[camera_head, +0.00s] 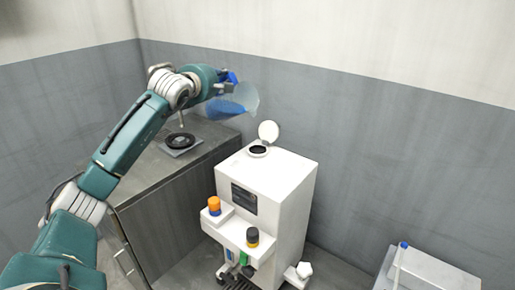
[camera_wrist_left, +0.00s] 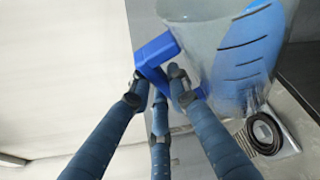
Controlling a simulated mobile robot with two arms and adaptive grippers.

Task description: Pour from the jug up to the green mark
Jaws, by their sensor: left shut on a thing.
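A clear jug (camera_head: 240,101) with a blue handle is held up above the counter, tilted, its wide end toward the right. Its lower part looks blue in the head view; I cannot tell liquid from tint. My left gripper (camera_head: 225,84) is shut on the jug's handle. In the left wrist view the fingers (camera_wrist_left: 162,82) close around the blue handle (camera_wrist_left: 155,55), with the jug wall (camera_wrist_left: 205,45) beside it. A white machine (camera_head: 275,185) stands below right, its round top opening (camera_head: 258,151) uncovered. A small green part (camera_head: 243,258) shows low on its front.
The machine's white lid (camera_head: 268,131) stands raised behind the opening. Orange (camera_head: 214,205) and black (camera_head: 252,237) knobs sit on its front. A plate with a black ring (camera_head: 180,141) lies on the dark counter (camera_head: 213,133). A white box (camera_head: 435,272) is at the lower right.

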